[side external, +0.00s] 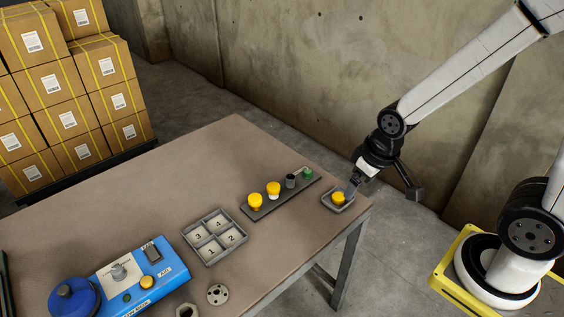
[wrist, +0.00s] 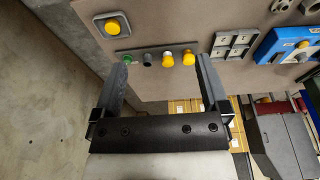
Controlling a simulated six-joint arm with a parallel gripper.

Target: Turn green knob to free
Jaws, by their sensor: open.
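The small green knob (side external: 308,173) is at the far right end of a dark grey strip (side external: 262,211) on the table. In the wrist view the green knob (wrist: 127,59) shows beside the tip of the left finger, at the left end of the strip. Its pointing direction and any "free" label are too small to read. My gripper (side external: 350,187) is over the table's right corner, by a small grey tray with a yellow button, to the right of the knob. In the wrist view my gripper (wrist: 162,65) is open, with nothing held between its fingers.
On the strip stand a dark grey knob (side external: 291,181) and two yellow knobs (side external: 273,189). The small tray (side external: 327,203) lies at the table's right corner. A numbered four-part tray (side external: 215,237) and a blue control box (side external: 165,268) stand farther left. The table's back is clear.

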